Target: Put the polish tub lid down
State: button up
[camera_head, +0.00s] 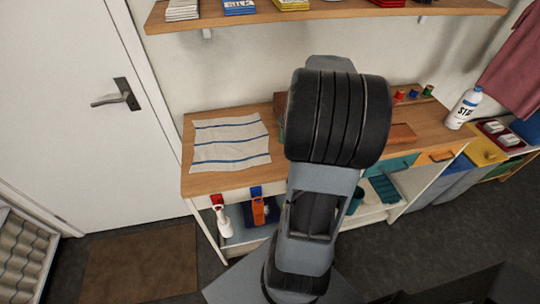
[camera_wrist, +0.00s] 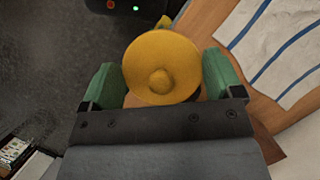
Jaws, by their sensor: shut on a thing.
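The polish tub lid (camera_wrist: 150,58) is a round yellow disc with a small knob in its middle. In the wrist view it sits between the two green fingers of my gripper (camera_wrist: 162,80), which is shut on it. Floor and a wooden surface show past the lid, and I cannot tell its height above them. A small yellow piece (camera_wrist: 163,22) shows just behind the lid; I cannot tell what it is. In the head view my arm hides my gripper and the lid.
The wooden bench top (camera_head: 210,184) carries a striped cloth (camera_head: 230,142) at left. A white bottle (camera_head: 463,108) and small coloured spools (camera_head: 414,93) stand at right. A shelf (camera_head: 330,12) runs above. A door (camera_head: 60,90) is at left, with a brown mat (camera_head: 140,262) on the floor.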

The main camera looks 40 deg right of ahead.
jog(key=w+a+f, duration=0.2)
jog(key=w, duration=0.2)
send_over(269, 163)
jog(key=d, duration=0.1)
notch_tip(269, 163, down, 5)
jog(key=shift+d+p, duration=0.1)
jog(key=shift+p, duration=0.2)
jog(key=f, duration=0.3)
jog(key=shift+w, duration=0.35)
jog(key=shift+f, duration=0.4)
jog(key=shift+f, duration=0.15)
jog(key=shift+f, duration=0.15)
jog(key=o, duration=0.7)
jog(key=shift+s+f, duration=0.1)
jog(key=shift+s, duration=0.05)
